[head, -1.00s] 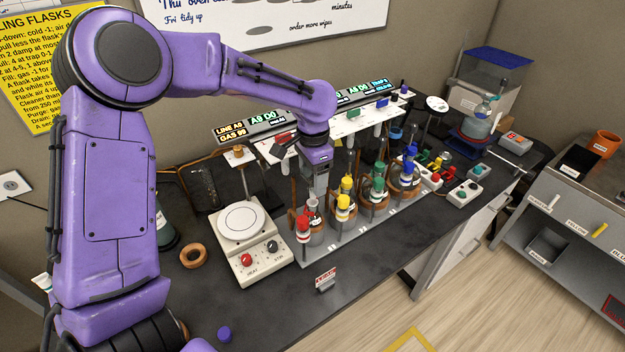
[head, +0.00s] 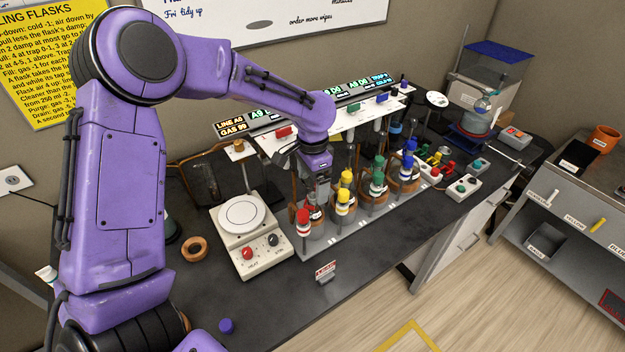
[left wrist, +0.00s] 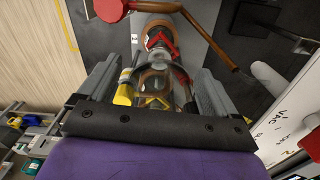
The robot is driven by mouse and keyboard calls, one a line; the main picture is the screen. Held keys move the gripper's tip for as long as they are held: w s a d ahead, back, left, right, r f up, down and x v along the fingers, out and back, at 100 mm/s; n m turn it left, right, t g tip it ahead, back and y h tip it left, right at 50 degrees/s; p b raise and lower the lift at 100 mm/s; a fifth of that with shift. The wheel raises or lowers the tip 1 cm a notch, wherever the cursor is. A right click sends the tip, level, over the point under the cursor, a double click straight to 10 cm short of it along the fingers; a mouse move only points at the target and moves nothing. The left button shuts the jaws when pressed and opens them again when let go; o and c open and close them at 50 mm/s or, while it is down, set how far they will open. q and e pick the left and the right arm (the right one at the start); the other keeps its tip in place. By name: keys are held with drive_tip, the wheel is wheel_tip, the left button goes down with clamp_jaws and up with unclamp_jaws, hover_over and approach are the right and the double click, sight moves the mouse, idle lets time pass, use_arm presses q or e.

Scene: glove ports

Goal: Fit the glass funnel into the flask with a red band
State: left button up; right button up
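The flask with the red band (head: 311,228) stands at the near-left end of the flask row, with a red tap (head: 303,221) at its side. My left gripper (head: 318,195) points down just above this flask and hides its mouth. In the left wrist view, the two fingers of my left gripper (left wrist: 160,85) stand well apart, with clear glass (left wrist: 152,72) between them. I cannot tell whether this glass is the funnel in their grip or the flask beneath. A red part shows beyond it. My right gripper is not in view.
Flasks with yellow (head: 343,200), green (head: 377,180) and blue (head: 407,165) taps stand close to the right. A white hotplate (head: 250,240) stands to the left, with a cork ring (head: 194,249) beside it. A shelf panel rises behind. The front bench is mostly clear.

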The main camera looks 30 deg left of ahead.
use_arm(q)
drive_tip(key=shift+r, duration=0.1)
wheel_tip(320, 180, up, 13)
drive_tip(key=b, duration=0.1)
idle(0.4)
idle(0.3)
